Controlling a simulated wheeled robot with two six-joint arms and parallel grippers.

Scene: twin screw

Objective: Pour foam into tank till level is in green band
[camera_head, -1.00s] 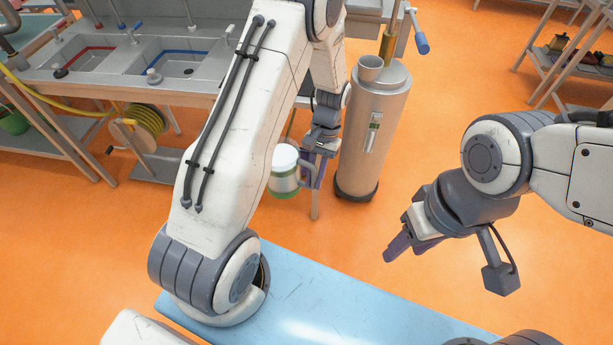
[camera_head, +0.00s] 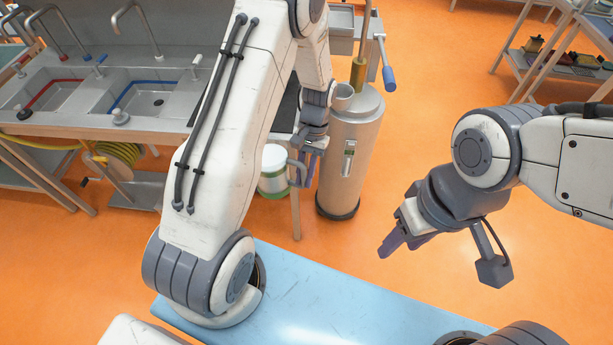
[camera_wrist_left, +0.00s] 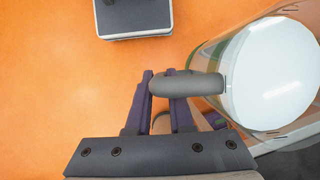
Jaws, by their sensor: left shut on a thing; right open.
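My left gripper (camera_head: 306,168) is shut on the grey handle of a jug (camera_head: 273,180) with a green band near its base. The jug hangs upright, left of the tank. In the left wrist view the fingers (camera_wrist_left: 163,90) grip the handle, and white contents fill the jug's round mouth (camera_wrist_left: 275,75). The tank (camera_head: 363,125) is a tall beige cylinder on the floor. Its funnel (camera_head: 343,97) is partly behind my left wrist. A gauge (camera_head: 348,158) with some green is on its front; its level is too small to read. My right gripper (camera_head: 393,242) is open and empty.
A sink bench (camera_head: 120,95) with taps stands at the back left, with a yellow hose reel (camera_head: 118,160) below. A light blue surface (camera_head: 320,300) lies in front. Shelves (camera_head: 560,55) stand at the back right.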

